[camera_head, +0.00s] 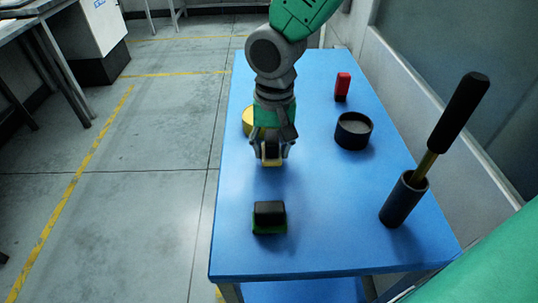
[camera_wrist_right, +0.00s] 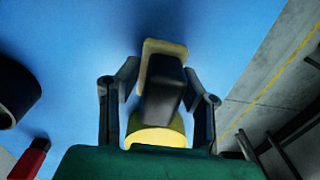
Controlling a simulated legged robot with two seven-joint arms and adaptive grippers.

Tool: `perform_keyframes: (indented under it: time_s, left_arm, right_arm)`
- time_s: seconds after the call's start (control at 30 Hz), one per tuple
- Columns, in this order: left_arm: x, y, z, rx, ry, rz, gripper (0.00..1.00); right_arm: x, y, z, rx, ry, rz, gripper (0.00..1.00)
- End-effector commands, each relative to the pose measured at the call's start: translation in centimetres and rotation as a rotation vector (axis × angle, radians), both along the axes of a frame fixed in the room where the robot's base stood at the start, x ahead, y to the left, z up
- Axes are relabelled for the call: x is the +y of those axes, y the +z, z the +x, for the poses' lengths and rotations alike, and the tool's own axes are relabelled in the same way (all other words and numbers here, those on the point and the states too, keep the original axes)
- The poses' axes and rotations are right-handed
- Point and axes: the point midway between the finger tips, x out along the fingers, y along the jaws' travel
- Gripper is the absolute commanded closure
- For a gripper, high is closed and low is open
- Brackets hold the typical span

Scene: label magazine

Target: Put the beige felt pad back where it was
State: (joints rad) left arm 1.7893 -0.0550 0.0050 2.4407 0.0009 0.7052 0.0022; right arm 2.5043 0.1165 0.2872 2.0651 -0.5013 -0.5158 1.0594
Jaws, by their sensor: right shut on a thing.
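The beige felt pad (camera_head: 271,163) is the pale base of a block with a black grip. In the wrist view the pad (camera_wrist_right: 165,44) shows as a pale rim around the black grip (camera_wrist_right: 162,85). My right gripper (camera_head: 271,152) points down and is shut on this block, with a finger on either side. The block is over the middle-left of the blue table (camera_head: 320,215); I cannot tell whether it touches the top. A similar black block with a green base (camera_head: 269,226) stands in front of it. My left gripper is not in view.
A round yellow thing (camera_head: 247,120) is behind my right gripper, partly hidden. A dark round cup (camera_head: 353,134) and a red-and-black piece (camera_head: 342,86) stand farther back right. A dark holder (camera_head: 403,200) with a tall black-handled tool (camera_head: 459,112) stands right. The front middle is clear.

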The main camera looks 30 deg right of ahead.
Motion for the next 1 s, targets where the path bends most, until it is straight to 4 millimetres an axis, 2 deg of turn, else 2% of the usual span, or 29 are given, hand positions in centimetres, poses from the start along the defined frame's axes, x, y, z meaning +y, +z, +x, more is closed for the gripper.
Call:
perform_keyframes:
  time_s: [0.03, 0.1, 0.3, 0.33, 0.37, 0.4, 0.77, 0.87, 1.0]
  left_arm:
    - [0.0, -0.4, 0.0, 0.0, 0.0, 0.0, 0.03]
    - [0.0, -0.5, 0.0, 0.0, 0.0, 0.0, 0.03]
    - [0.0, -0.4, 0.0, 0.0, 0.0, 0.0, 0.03]
    - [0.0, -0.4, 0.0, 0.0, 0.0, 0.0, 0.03]
    - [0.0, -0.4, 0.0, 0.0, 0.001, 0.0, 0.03]
    - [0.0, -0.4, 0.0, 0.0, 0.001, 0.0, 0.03]
    - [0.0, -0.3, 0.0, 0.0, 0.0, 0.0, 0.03]
    - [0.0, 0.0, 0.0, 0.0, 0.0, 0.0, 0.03]
    - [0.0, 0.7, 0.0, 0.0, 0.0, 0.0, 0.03]
  right_arm:
    - [0.2, -1.1, -0.1, 0.004, 0.002, -0.004, 0.97]
    - [0.5, -1.8, 0.0, 0.003, 0.002, -0.005, 0.97]
    - [1.0, -1.9, 0.1, 0.0, 0.002, -0.01, 1.0]
    - [1.0, -1.9, 0.1, 0.001, 0.002, -0.009, 0.59]
    - [1.0, -1.9, 0.1, 0.001, 0.002, -0.009, 0.48]
    - [0.9, -1.9, 0.1, 0.001, 0.002, -0.009, 0.45]
    - [0.1, -1.4, 0.0, -0.002, 0.001, -0.001, 0.45]
    - [0.2, -0.1, 0.1, -0.003, 0.0, -0.003, 0.45]
    - [0.4, 2.9, 0.1, -0.005, 0.001, -0.005, 0.45]
